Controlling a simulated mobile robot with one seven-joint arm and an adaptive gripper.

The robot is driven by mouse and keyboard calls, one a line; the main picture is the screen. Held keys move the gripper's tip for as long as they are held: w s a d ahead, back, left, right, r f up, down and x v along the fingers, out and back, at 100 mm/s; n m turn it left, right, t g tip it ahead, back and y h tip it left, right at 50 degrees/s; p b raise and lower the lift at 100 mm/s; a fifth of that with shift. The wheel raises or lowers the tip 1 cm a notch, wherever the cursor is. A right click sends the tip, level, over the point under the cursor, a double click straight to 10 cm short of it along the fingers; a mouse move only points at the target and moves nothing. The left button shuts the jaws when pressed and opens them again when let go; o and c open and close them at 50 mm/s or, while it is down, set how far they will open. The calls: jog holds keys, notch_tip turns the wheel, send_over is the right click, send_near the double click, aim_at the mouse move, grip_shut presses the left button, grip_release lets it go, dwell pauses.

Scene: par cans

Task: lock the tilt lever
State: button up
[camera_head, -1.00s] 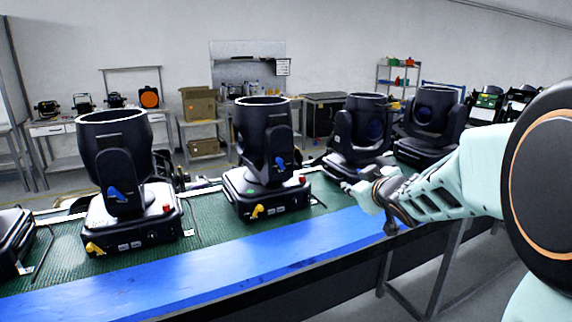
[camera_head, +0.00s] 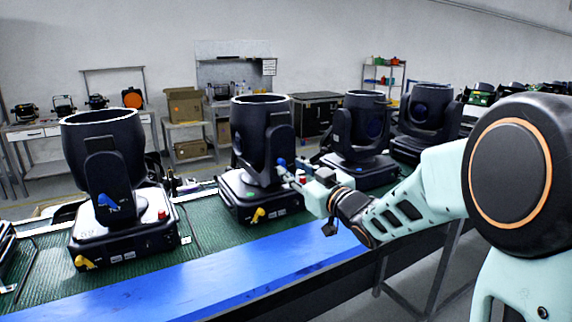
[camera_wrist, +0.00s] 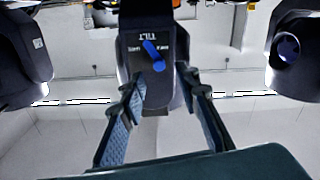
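The blue tilt lever (camera_head: 282,162) is on the side of the yoke of the middle black moving-head light (camera_head: 262,132). In the wrist view the lever (camera_wrist: 153,52) sits slanted on a dark arm face, under an upside-down "TILT" label (camera_wrist: 140,37) with smaller lettering on both sides of it. My gripper (camera_wrist: 163,84) is open and empty. Its two fingers are spread in front of the yoke face, with the lever beyond the tips and roughly between them. In the head view my gripper (camera_head: 296,170) is close to the light's right side, partly overlapping its base.
The light has a yellow lever (camera_head: 258,214) on its base. Another light with a blue lever (camera_head: 107,202) stands to the left, and more lights (camera_head: 362,135) stand to the right. All are on a green conveyor (camera_head: 215,230) with a blue front strip (camera_head: 230,265).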

aim_at(283, 162)
jog(key=shift+x, duration=2.15)
grip_shut()
